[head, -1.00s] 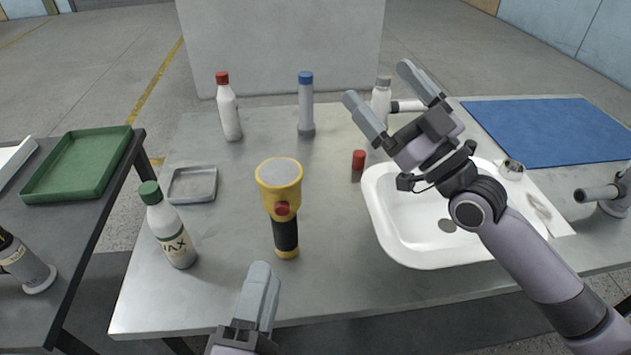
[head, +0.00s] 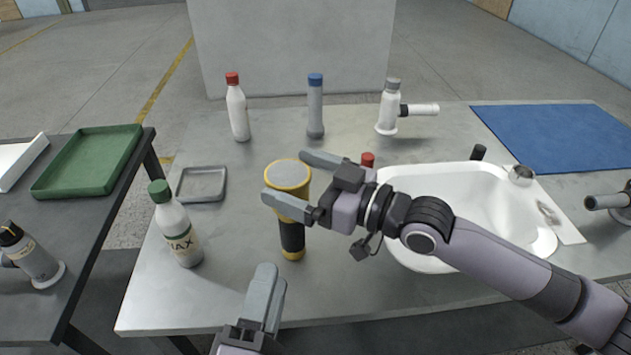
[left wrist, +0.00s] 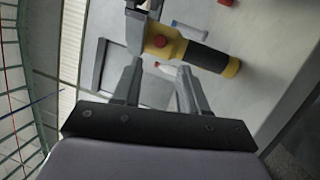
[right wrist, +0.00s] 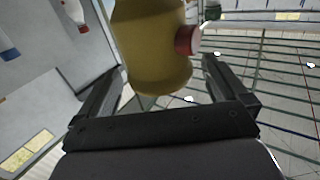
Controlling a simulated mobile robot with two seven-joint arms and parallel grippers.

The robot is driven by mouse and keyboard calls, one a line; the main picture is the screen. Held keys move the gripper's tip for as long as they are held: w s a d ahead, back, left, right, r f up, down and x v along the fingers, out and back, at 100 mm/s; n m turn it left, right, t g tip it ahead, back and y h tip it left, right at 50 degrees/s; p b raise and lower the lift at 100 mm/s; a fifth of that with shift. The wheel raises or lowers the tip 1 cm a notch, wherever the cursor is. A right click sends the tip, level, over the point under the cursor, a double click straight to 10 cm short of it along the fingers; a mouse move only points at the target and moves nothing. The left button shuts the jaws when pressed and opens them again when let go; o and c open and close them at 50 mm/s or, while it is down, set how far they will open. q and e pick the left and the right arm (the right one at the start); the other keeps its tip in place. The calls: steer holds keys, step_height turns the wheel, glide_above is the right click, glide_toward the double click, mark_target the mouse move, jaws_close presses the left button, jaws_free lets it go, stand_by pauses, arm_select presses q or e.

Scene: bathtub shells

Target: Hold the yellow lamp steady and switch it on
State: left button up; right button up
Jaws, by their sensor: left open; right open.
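The yellow lamp (head: 290,174) stands upright on the metal table, with a wide yellow head, a black handle (head: 291,238) and a yellow foot. My right gripper (head: 284,177) is open, with its fingers on either side of the lamp's head; contact cannot be told. In the right wrist view the yellow head (right wrist: 150,55) sits between the spread fingers. The lamp's red button (right wrist: 187,40) shows there and in the left wrist view (left wrist: 159,42), but a finger hides it in the head view. My left gripper (head: 270,275) is open and empty, low in front of the lamp.
A green-capped bottle (head: 176,228) and a grey tray (head: 202,198) stand left of the lamp. A red-capped bottle (head: 237,110) and a blue-capped one (head: 316,108) are behind. A white basin (head: 470,180) lies right, under my right arm. The table front is clear.

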mark_target(268, 167)
steer(key=shift+x, duration=1.85)
steer(key=c, duration=1)
arm_select(q)
jaws_close()
arm_select(e)
steer(key=shift+c, duration=0.4)
